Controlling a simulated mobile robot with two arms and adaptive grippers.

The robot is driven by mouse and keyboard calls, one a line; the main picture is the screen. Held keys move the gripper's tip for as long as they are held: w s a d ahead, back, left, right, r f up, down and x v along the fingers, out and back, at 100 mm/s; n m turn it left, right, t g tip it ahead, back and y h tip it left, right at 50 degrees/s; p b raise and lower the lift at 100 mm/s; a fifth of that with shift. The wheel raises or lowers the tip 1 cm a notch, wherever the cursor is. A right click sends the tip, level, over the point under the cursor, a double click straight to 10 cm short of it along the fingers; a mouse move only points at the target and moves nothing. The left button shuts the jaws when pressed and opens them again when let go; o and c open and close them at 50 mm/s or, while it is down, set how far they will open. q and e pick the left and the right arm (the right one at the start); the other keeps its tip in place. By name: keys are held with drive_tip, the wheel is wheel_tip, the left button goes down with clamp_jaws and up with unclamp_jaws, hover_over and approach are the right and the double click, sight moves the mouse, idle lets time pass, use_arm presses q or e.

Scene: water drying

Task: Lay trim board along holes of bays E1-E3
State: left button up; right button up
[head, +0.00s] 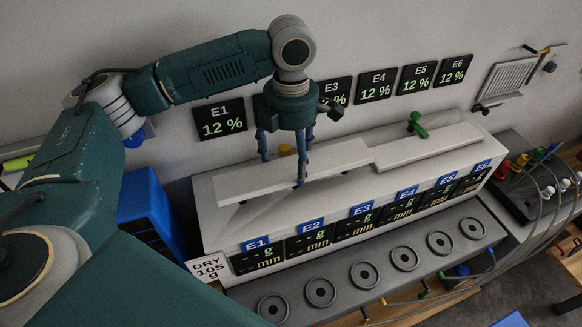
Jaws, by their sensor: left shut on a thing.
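My left gripper (282,168) reaches down from above and is shut on a long pale trim board (335,158). One finger shows on its near side and another on its far side. The board runs along the top of the white bay housing (222,222), over bays E1-E3. Its right end is close to a second pale board (428,147) over bays E4-E6. I cannot tell whether the held board touches the housing top. The holes of E1-E3 are not visible. My right gripper is out of view.
A green handled piece (416,124) stands behind the second board, and a small yellow piece (285,150) shows behind the held board. Blue bay labels and dark displays line the housing front. Several round dishes (320,291) sit on the grey ledge. A blue bin (145,205) is at left.

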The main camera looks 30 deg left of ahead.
sight(291, 163)
use_arm(q)
wheel_tip(291, 163, down, 4)
drive_tip(key=shift+f+p, duration=0.1)
drive_tip(key=shift+p, duration=0.3)
drive_tip(key=shift+f, duration=0.25)
drive_tip(key=o, duration=1.4)
drive_tip(key=shift+c, duration=0.2)
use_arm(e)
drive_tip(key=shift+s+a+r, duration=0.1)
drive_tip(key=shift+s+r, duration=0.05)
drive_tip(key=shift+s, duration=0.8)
use_arm(q)
drive_tip(key=shift+r, duration=0.5)
wheel_tip(291, 163, up, 10)
drive_tip(key=b, duration=0.3)
drive_tip(key=shift+r, duration=0.85)
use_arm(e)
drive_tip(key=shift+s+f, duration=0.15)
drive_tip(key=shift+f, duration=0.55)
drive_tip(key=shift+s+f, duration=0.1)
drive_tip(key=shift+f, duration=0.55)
